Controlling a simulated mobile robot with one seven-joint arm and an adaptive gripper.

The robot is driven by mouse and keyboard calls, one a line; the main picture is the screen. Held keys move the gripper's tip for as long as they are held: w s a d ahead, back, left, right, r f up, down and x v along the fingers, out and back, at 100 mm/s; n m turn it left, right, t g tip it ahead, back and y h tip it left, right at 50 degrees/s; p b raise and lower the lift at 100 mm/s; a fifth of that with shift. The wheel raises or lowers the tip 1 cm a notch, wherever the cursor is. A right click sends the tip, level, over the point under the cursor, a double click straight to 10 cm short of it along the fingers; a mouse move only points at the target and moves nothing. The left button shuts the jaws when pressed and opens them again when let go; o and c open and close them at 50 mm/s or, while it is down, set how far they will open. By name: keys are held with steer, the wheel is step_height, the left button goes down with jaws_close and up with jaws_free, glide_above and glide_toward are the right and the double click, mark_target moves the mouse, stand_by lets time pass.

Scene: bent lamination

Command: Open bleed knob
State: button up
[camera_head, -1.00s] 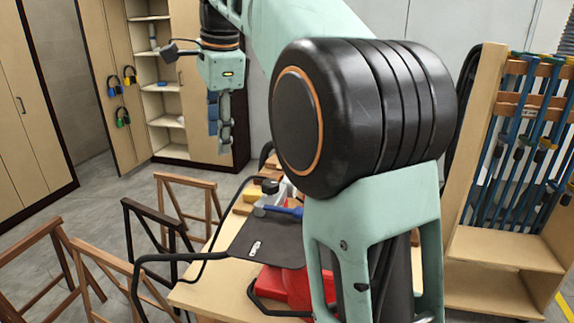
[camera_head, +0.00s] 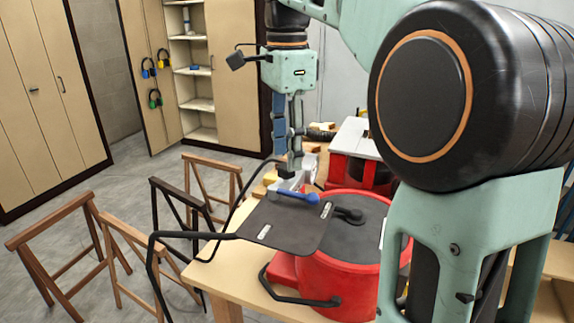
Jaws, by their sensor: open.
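No part is clearly labelled as the bleed knob. A red round vessel (camera_head: 345,270) with a dark grey top stands on the wooden table. A black knob-like fitting (camera_head: 350,214) sits on that top. A blue handle with a rounded end (camera_head: 292,197) lies over the far edge of a dark flat plate (camera_head: 275,226); I cannot tell what it is fixed to. My gripper (camera_head: 289,168) points down just above and behind the blue handle, seen nearly side-on. It is open, with nothing visible in it. Whether its fingertips touch anything is unclear.
Black bent tubing (camera_head: 180,236) rises around the plate. A red machine with a light top (camera_head: 356,140) and wood blocks stand behind. Wooden sawhorses (camera_head: 62,235) stand left of the table. Cabinets (camera_head: 60,85) line the back. My arm hides the right side.

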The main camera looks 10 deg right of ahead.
mark_target(286, 171)
steer(key=shift+f, duration=1.3)
steer(key=shift+c, duration=0.6)
jaws_close()
